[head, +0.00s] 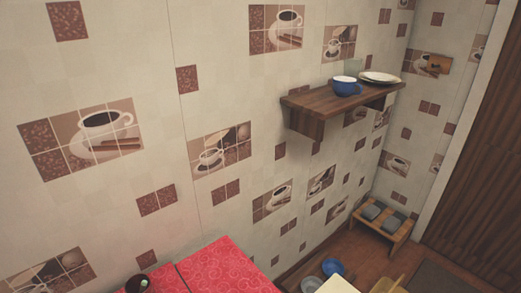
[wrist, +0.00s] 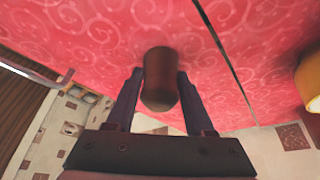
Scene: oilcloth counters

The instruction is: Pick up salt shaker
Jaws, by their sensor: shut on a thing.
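In the wrist view a dark brown, rounded cylinder, which looks like the salt shaker (wrist: 160,78), sits between the two fingers of my gripper (wrist: 158,82). The fingers are closed against its sides. Its far end is over the red patterned oilcloth (wrist: 100,35); I cannot tell whether it touches the cloth. My gripper does not show in the head view. A dark round object (head: 140,284) is at the bottom edge of the head view, on the red cloth; I cannot tell what it is.
The red counter (head: 225,265) has a seam across it. A yellow-orange object (wrist: 311,78) stands at the right in the wrist view. A wall shelf (head: 335,105) holds a blue cup (head: 345,86) and a plate (head: 380,78). A low stool (head: 381,222) and a blue bowl (head: 333,267) are lower right.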

